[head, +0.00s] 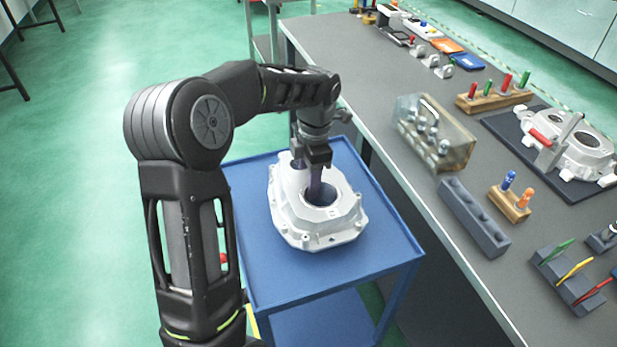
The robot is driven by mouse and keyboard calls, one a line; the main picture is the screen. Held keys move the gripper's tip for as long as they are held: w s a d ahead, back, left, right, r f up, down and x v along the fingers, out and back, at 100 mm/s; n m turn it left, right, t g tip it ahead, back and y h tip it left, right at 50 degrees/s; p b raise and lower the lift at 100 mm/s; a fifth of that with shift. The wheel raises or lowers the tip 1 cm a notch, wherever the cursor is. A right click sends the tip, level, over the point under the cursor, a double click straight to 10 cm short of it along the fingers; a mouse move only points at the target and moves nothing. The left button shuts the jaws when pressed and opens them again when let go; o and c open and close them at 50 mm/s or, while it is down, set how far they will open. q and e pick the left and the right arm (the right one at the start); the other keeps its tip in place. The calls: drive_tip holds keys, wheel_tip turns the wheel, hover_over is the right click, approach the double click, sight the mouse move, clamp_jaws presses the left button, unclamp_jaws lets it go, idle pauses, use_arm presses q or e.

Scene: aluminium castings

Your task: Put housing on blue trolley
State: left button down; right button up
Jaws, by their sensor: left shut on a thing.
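A silver aluminium housing (290,213) with a round central opening is at the blue trolley's top (265,275), in the middle of the head view. It appears to rest flat on the trolley top. My left gripper (318,188) points down over the housing, its fingers at the edge of the central opening. It is shut on the housing's rim there; the fingertips are partly hidden in the opening. My right gripper is not in view.
A grey workbench (400,215) runs along the trolley's right side. It holds a second casting on a dark mat (510,130), a clear box (455,150), a grey socketed block (470,215) and wooden tool holders (490,101). Green floor (70,200) is open at left.

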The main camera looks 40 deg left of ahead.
use_arm(q)
drive_tip(key=shift+f, duration=2.35)
drive_tip(key=c, duration=0.8)
unclamp_jaws()
drive_tip(key=shift+f, duration=0.15)
drive_tip(key=shift+o, duration=0.2)
drive_tip(key=shift+r, duration=0.2)
drive_tip(key=r, duration=1.1)
drive_tip(key=shift+w+d+r, duration=0.35)
